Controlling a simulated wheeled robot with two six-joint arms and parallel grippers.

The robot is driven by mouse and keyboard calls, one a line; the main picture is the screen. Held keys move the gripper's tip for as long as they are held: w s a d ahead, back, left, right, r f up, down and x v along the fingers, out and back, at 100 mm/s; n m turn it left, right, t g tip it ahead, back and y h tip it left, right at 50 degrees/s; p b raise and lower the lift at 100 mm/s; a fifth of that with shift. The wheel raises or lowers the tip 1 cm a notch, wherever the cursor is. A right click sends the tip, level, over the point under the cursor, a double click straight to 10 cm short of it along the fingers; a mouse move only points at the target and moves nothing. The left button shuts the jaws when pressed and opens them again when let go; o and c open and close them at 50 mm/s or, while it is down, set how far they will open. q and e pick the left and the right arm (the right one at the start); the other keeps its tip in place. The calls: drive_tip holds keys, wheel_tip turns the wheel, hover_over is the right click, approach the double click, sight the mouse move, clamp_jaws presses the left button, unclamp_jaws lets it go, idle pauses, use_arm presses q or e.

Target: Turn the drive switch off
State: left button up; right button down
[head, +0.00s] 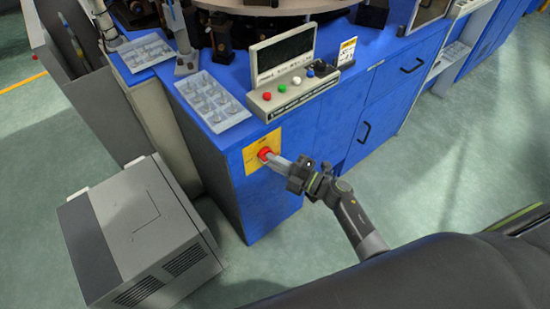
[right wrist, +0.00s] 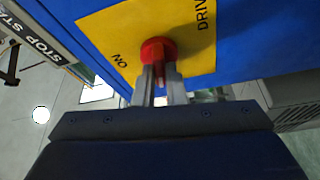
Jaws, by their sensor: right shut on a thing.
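The drive switch is a red rotary knob (head: 265,154) on a yellow plate (head: 254,158), fixed to the front of the blue cabinet. In the right wrist view the red knob (right wrist: 158,52) sits on the yellow plate (right wrist: 110,35), which carries the words "ON" and "DRIV". My right gripper (head: 274,159) reaches the knob from the right. In the right wrist view my right gripper's fingers (right wrist: 159,80) are shut on the knob's red handle. Part of the plate's lettering is hidden or out of frame. My left gripper is not in view.
A control box (head: 294,85) with a dark screen and coloured buttons stands on the blue cabinet (head: 330,110). Clear trays (head: 212,102) lie left of it. A grey box unit (head: 135,230) stands on the floor left of the switch. Open floor (head: 455,150) lies to the right.

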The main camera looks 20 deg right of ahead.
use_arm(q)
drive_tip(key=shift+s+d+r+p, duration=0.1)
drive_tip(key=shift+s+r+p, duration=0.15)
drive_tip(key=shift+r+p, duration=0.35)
use_arm(e)
drive_tip(key=n, duration=0.2)
drive_tip(key=shift+n+g+h, duration=0.3)
drive_tip(key=shift+g+h, duration=0.1)
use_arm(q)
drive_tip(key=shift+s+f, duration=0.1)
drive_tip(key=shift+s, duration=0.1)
use_arm(e)
drive_tip(key=c, duration=1.5)
unclamp_jaws()
use_arm(q)
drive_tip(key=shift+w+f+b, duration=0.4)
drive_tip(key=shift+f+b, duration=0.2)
drive_tip(key=shift+b, duration=0.35)
use_arm(e)
drive_tip(key=v, duration=1.7)
drive_tip(key=shift+s+d, duration=0.15)
drive_tip(key=shift+d, duration=0.1)
